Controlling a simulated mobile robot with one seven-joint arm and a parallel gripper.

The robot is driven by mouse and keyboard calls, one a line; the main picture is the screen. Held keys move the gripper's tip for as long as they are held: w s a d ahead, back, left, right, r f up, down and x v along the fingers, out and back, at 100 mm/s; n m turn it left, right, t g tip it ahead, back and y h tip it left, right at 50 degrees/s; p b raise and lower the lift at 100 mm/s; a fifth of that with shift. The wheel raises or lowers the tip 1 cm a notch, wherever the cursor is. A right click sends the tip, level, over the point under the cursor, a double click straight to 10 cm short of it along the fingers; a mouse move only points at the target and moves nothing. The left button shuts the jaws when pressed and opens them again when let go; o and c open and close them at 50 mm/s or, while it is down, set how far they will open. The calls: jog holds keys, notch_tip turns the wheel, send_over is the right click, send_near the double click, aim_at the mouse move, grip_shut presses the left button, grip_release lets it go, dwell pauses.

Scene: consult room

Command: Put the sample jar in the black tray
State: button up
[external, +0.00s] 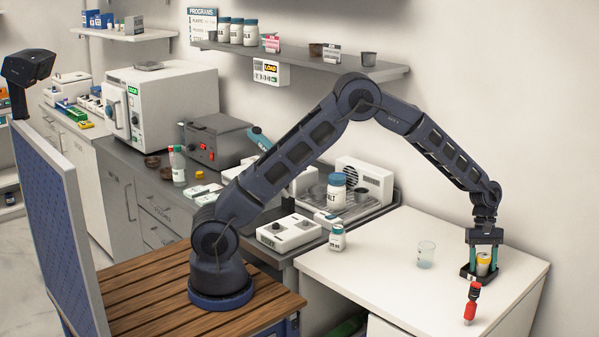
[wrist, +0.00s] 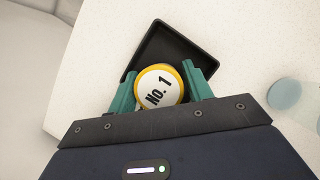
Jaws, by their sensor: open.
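The sample jar (external: 483,262) has a yellow-orange rim and a white lid marked "No. 1", which shows in the wrist view (wrist: 157,88). It appears to stand upright in the small black tray (external: 465,274), near one side of it; its base is hidden. The tray also shows in the wrist view (wrist: 185,45), with bare floor beyond the jar. My gripper (external: 483,260) points down over the tray. Its teal fingers are open, one on either side of the jar, as the wrist view (wrist: 161,85) also shows.
A clear beaker (external: 426,254) stands to the left. A white labelled bottle (external: 337,238) is farther left. The table between beaker and front edge is clear.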

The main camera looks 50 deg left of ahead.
jog(key=shift+r, duration=0.1)
jog(key=v, duration=1.2)
jog(key=s+a+r+m+t, duration=0.1)
jog(key=s+a+r, duration=0.2)
jog(key=a+r, duration=0.5)
jog(key=s+a+r+m+t, duration=0.2)
jog(key=s+a+r, duration=0.2)
jog(key=a, duration=0.7)
jog(key=s+a+r+m+t, duration=0.1)
jog(key=s+a+r, duration=0.2)
jog(key=a+r, duration=0.55)
jog(key=s+a+m+t+y, duration=0.2)
jog(key=s+a, duration=1)
jog(key=a, duration=0.2)
jog(key=s+a+f+m+t, duration=0.1)
jog(key=s+a+f, duration=0.1)
jog(key=s+a, duration=0.2)
jog(key=s+a+f+m+y, duration=0.1)
jog(key=s+a, duration=0.4)
jog(key=s, duration=0.5)
jog(key=shift+s+a+f+m+t, duration=0.2)
jog(key=shift+s+f+m+t, duration=0.2)
jog(key=shift+f+m, duration=0.1)
